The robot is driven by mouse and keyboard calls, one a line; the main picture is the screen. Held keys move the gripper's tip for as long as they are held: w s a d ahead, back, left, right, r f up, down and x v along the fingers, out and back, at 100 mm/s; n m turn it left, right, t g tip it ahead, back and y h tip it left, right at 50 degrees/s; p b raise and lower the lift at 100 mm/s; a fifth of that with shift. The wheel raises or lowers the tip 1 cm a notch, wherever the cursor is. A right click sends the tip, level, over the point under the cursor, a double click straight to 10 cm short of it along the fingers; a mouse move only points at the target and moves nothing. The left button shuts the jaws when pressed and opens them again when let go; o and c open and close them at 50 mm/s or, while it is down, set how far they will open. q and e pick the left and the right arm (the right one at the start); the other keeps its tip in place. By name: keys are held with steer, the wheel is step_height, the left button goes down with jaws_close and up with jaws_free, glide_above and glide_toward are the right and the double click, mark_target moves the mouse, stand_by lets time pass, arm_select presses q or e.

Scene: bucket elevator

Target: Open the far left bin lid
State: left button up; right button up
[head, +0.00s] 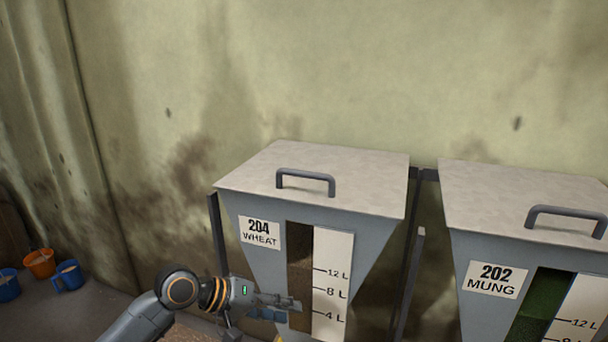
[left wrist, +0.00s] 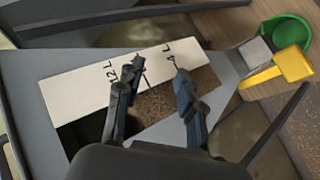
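The far left bin (head: 265,269) is a grey tapered hopper labelled 204 WHEAT. Its pale flat lid (head: 340,192) is closed, with a dark bar handle (head: 305,178) on top. My left gripper (head: 290,305) is in front of the bin's lower front, beside the scale and well below the lid. In the left wrist view its two fingers (left wrist: 152,82) are apart with nothing between them, in front of the bin's window and white scale (left wrist: 130,85). I cannot tell whether they touch the bin. My right gripper is not in view.
A second bin (head: 475,305), labelled 202 MUNG, stands to the right with its lid (head: 510,190) closed. Dark frame posts stand between the bins. An orange cup (head: 40,264) and blue cups (head: 69,276) are at the far left. Green (left wrist: 290,30) and yellow (left wrist: 292,64) items lie below the bin.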

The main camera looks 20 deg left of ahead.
arm_select(q)
steer(key=w+a+r+n+t+h, duration=0.1)
steer(key=w+a+r+n, duration=0.15)
steer(key=r, duration=0.45)
steer(key=w+a+r+n+t+h, duration=0.1)
steer(key=w+a+r, duration=0.2)
steer(key=r, duration=0.4)
steer(key=n+t+h, duration=0.1)
steer(key=n+t, duration=0.2)
glide_toward(298, 175)
steer(key=p+x, duration=0.4)
steer(key=x, duration=0.7)
steer(key=shift+w+d+p, duration=0.1)
steer(key=shift+d+p, duration=0.05)
steer(key=shift+p, duration=0.15)
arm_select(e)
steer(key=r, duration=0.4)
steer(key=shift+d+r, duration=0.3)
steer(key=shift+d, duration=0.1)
arm_select(q)
steer(key=shift+c, duration=0.4)
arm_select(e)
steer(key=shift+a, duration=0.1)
arm_select(q)
jaws_close()
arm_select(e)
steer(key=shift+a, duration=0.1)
